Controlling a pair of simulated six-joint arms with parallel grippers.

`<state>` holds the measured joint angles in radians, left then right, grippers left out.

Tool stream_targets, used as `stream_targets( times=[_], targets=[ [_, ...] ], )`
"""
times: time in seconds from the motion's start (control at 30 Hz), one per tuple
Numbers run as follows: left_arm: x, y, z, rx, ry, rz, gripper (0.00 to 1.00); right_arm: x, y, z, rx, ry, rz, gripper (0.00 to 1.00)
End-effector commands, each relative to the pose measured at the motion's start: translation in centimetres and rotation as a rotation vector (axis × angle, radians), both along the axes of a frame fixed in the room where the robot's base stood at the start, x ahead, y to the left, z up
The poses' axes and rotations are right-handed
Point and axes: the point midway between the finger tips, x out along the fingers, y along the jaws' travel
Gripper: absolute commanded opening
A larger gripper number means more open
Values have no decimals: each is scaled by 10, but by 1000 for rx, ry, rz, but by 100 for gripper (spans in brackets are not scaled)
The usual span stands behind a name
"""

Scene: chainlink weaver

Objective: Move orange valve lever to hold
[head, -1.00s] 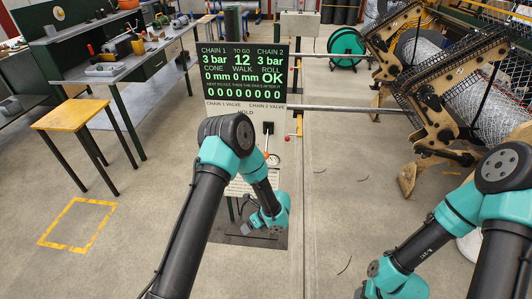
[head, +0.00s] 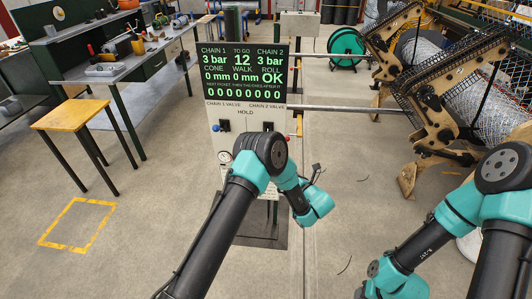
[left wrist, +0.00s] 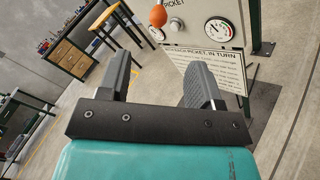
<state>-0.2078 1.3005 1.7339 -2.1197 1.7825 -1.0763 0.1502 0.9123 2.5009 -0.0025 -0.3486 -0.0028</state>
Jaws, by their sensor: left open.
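The orange valve lever's round knob (left wrist: 158,16) shows at the top of the left wrist view, in front of the grey valve panel (left wrist: 205,12). In the head view the orange knob is hidden behind my left arm. My left gripper (left wrist: 158,82) is open and empty, its two dark fingers apart, with the orange knob beyond the fingertips and not touched. In the head view the left gripper (head: 317,172) is to the right of the panel's lower part. My right gripper is out of view.
The display board (head: 243,73) stands above the panel. A pressure gauge (left wrist: 219,30) and an instruction sheet (left wrist: 215,70) are on the panel. A yellow-topped table (head: 73,114) stands left. The weaving machine (head: 420,80) is at the right.

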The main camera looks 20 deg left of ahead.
Motion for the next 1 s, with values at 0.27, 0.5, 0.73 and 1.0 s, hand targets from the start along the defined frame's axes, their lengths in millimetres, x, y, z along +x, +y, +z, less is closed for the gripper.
stream_targets(
  times=[0.27, 0.5, 0.73, 1.0],
  targets=[
    [11, 15, 0, -2, -1, 4, 59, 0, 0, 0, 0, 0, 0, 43],
    [35, 43, -1, -2, -1, 4, 59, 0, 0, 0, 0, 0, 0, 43],
    [61, 74, 0, -2, -1, 4, 59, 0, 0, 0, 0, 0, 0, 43],
    [90, 109, 0, -2, -1, 4, 59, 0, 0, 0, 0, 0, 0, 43]
  ],
)
